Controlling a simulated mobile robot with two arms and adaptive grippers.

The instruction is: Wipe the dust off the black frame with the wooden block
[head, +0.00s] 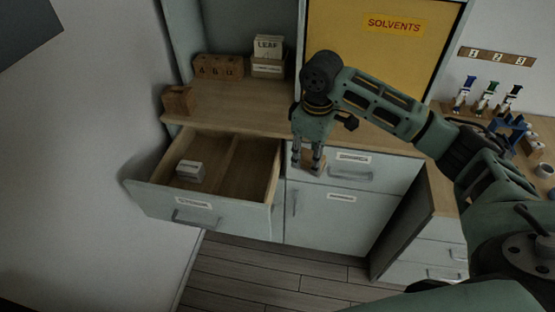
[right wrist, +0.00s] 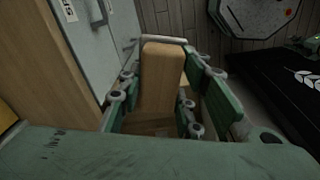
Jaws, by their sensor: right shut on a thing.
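My right gripper (head: 309,166) is shut on a pale wooden block (head: 308,160), held in front of the cabinet just past the counter's front edge. In the right wrist view the wooden block (right wrist: 160,75) stands between the green fingers of my right gripper (right wrist: 158,88), its long side showing. I cannot make out a black frame for certain in either view. My left gripper is in neither view.
An open drawer (head: 160,202) with a small light box (head: 190,170) juts out at left. The wooden counter (head: 245,103) holds a wooden block (head: 179,100), lettered blocks (head: 218,67) and a card box (head: 268,63). A yellow "SOLVENTS" cabinet door (head: 375,60) stands behind. Wooden floor (head: 290,280) is clear below.

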